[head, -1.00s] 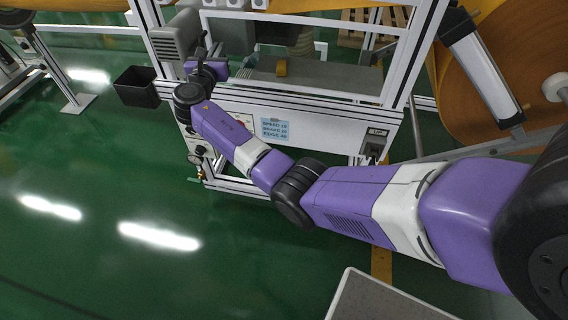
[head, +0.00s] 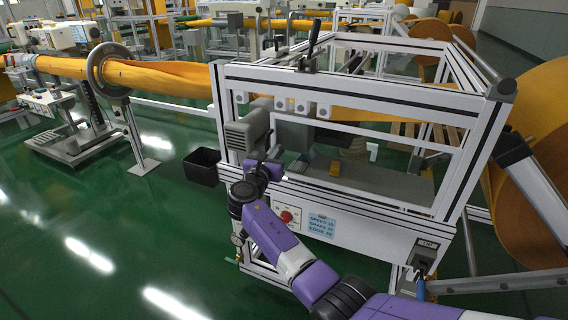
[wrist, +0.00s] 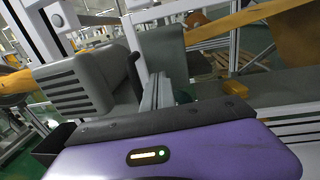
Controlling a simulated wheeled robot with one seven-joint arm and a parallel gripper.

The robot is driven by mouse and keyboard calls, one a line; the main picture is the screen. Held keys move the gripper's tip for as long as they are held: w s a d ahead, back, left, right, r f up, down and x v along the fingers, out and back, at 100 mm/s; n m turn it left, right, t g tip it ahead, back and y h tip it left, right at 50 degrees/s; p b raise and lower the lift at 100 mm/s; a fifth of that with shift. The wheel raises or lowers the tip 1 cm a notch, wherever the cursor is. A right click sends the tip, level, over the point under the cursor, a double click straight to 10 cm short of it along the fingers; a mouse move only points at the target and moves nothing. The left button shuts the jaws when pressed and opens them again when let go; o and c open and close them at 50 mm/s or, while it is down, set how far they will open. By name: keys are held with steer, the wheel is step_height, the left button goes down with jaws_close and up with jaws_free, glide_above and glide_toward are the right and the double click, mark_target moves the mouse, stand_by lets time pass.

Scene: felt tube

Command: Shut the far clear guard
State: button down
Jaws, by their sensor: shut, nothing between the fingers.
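The machine has a white-silver box frame (head: 365,82) with an open front window. I cannot make out a clear pane for certain; the far guard may lie at the back rails (head: 395,41) or among the bars on top, where a black upright handle (head: 314,38) stands. My gripper (head: 280,173) is at the left end of the front window, low beside the grey motor housing (head: 245,132). In the wrist view my gripper's fingers (wrist: 157,93) are together and empty, close to the grey housing and a black lever (wrist: 134,72). No guard is in my grip.
An orange felt tube (head: 150,72) enters the frame from the left. A black bin (head: 202,167) is left of the machine. A yellow block (head: 335,168) sits inside on the grey bed. Large orange rolls (head: 540,120) stand right. Green floor is free at left.

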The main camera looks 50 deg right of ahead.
steer(key=w+v, duration=0.1)
steer(key=v, duration=0.9)
steer(key=shift+a+p, duration=0.4)
steer(key=shift+a, duration=0.3)
steer(key=shift+w+f, duration=0.1)
